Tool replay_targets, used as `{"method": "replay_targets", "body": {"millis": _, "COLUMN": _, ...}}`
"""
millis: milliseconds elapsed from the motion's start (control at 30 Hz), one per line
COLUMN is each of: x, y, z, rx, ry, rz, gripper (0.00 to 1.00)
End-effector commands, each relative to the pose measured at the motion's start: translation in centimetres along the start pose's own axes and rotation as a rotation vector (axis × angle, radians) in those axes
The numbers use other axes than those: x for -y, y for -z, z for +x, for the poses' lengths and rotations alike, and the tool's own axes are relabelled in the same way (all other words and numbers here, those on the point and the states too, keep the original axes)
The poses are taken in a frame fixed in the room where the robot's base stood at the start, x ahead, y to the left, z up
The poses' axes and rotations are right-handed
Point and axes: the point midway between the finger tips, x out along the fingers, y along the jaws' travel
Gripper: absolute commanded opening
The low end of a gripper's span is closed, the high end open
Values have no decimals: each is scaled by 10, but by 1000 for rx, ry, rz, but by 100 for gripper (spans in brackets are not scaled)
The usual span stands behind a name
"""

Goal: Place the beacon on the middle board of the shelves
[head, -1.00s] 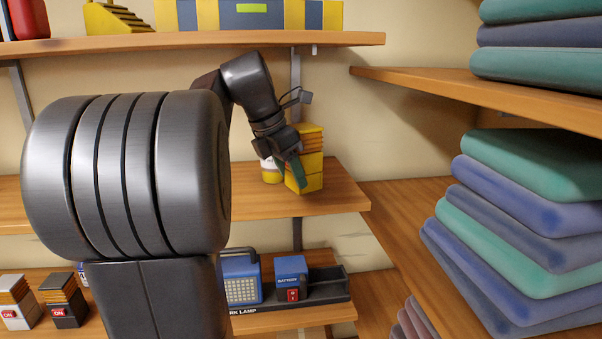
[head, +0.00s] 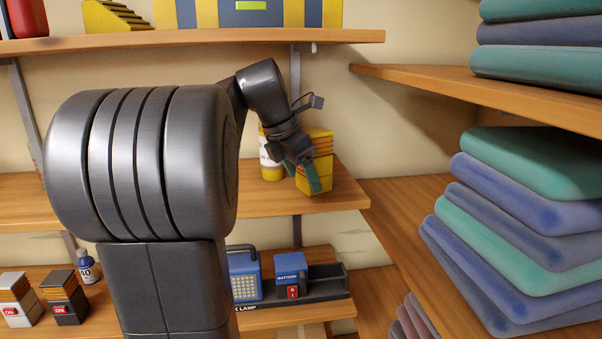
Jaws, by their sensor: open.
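The beacon (head: 321,166), a yellow box with an orange ribbed top, appears to stand upright on the middle board (head: 228,200) of the shelves, near its right end. My gripper (head: 308,178) is at the beacon's left front side, pointing down, with a green finger pad in front of the yellow body. It is open. The far finger is hidden, and I cannot tell whether the pads touch the beacon.
A yellow-and-white bottle (head: 271,158) stands close left of the beacon. The lower board holds a blue work lamp (head: 244,277), a battery box (head: 291,272) and two more beacons, white (head: 18,299) and black (head: 64,300). Folded cloth stacks (head: 530,215) fill the right shelves.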

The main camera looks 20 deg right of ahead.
Motion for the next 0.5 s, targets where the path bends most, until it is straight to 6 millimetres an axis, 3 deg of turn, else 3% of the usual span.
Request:
{"method": "replay_targets", "body": {"millis": 200, "x": -1, "y": -1, "z": -16, "rx": 2, "ry": -3, "rz": 0, "gripper": 76}}
{"method": "replay_targets", "body": {"millis": 500, "x": 0, "y": 59, "z": -37, "rx": 1, "ry": -4, "rz": -6, "gripper": 76}}
